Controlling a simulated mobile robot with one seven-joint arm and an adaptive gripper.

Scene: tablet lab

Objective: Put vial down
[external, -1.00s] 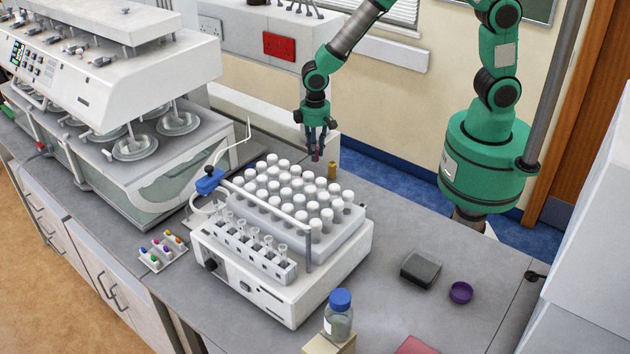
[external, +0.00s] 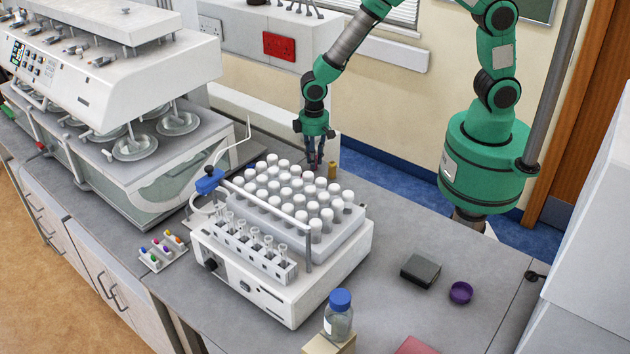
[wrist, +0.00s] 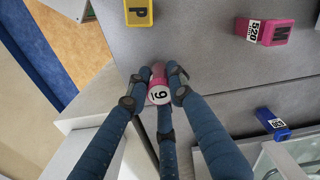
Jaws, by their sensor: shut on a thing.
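My gripper (external: 314,160) is low at the bench's back edge, behind the rack of white-capped vials. Its fingers are shut on a pink vial (wrist: 159,88) with a white label bearing a character like 9 or 6. The vial sits between the fingertips in the wrist view; in the external view the fingers mostly hide it. I cannot tell whether its base touches the grey bench top (external: 385,235).
A yellow vial (external: 332,171) stands just right of my gripper; a yellow piece marked P (wrist: 138,12) shows in the wrist view. A magenta piece (wrist: 278,33) and a blue piece (wrist: 272,123) lie to the right there. The white-capped rack (external: 345,238) is close in front.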

